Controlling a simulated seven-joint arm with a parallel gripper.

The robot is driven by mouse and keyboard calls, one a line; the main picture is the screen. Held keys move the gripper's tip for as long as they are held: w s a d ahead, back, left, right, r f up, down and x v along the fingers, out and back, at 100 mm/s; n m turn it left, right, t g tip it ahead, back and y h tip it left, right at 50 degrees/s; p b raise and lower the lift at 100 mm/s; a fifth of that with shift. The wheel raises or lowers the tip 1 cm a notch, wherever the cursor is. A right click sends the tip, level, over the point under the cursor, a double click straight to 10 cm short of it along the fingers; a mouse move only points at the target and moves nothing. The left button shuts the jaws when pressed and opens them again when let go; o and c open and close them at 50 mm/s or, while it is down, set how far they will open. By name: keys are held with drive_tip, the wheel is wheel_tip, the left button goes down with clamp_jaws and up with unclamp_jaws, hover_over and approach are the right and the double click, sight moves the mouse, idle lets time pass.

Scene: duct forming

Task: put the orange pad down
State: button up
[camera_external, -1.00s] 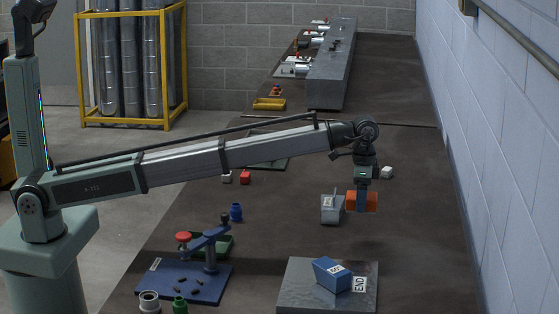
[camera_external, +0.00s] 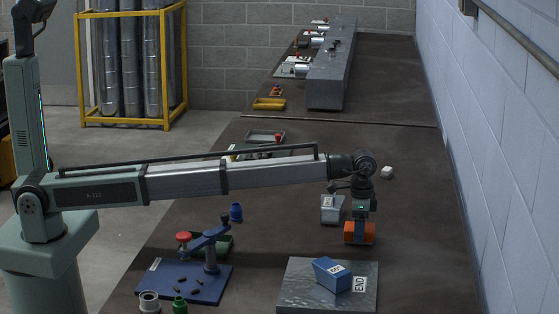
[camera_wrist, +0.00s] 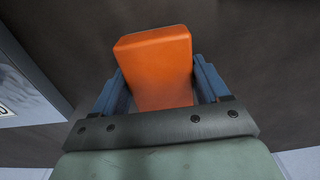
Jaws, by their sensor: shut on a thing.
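The orange pad (camera_external: 349,233) is a small block held at the end of my arm, low over the dark bench in the external view. In the wrist view the orange pad (camera_wrist: 155,65) sits between the two blue fingers. My gripper (camera_external: 361,233) points down and is shut on it; the fingers also show in the wrist view (camera_wrist: 160,85). I cannot tell whether the pad's underside touches the bench.
A white cube (camera_external: 387,172) lies behind. The bench (camera_external: 420,230) is bare to the right.

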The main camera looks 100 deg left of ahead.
drive_tip(key=o, duration=1.1)
wheel_tip(320, 180, up, 12)
drive_tip(key=shift+r, duration=0.1)
drive_tip(key=shift+a, duration=0.1)
idle(0.3)
